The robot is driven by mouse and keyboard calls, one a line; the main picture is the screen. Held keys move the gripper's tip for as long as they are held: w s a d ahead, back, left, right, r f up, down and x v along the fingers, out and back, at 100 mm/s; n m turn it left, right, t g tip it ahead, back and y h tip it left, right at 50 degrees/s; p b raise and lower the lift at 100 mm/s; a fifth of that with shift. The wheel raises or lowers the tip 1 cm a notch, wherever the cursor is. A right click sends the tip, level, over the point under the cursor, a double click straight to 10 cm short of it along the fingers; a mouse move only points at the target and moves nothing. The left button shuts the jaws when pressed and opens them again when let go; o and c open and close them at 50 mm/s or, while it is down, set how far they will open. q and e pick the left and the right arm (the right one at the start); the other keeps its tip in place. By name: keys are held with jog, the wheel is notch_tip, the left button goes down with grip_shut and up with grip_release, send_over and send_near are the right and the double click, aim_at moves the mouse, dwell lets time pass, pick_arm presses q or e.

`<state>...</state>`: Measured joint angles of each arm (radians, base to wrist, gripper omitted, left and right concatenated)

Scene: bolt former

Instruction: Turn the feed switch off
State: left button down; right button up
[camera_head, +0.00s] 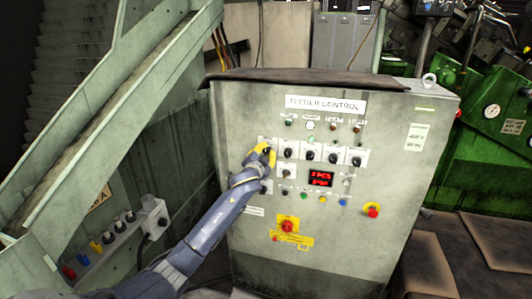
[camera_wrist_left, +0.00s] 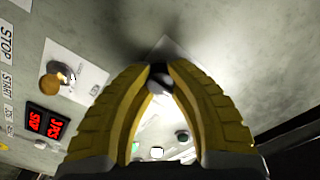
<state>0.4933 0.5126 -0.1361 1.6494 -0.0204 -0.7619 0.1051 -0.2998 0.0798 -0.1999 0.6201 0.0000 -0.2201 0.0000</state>
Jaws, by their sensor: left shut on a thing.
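The grey control cabinet (camera_head: 245,100) marked FEEDER CONTROL stands in the middle of the head view. A row of black rotary switches (camera_head: 310,155) runs across its upper front; their small labels are not readable. My left gripper (camera_head: 263,152) has its yellow fingers at the leftmost switch of this row. In the left wrist view, the gripper (camera_wrist_left: 157,70) is shut on a dark switch knob (camera_wrist_left: 157,81) between its fingertips. The fingers hide much of the knob, so I cannot tell its turned position. My right gripper is not in view.
A red lit display (camera_head: 320,178) sits below the row. A sloping metal chute (camera_head: 120,120) rises at left, and green machinery (camera_head: 480,150) stands at right.

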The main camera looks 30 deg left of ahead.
pick_arm(q)
jog(key=shift+a+f, duration=0.1)
jog(key=shift+f, duration=0.15)
jog(key=c, duration=1.5)
grip_release()
jog(key=o, duration=0.4)
jog(key=shift+r, duration=0.15)
jog(key=shift+o, duration=0.2)
jog(key=v, duration=1.2)
jog(key=shift+r, duration=0.1)
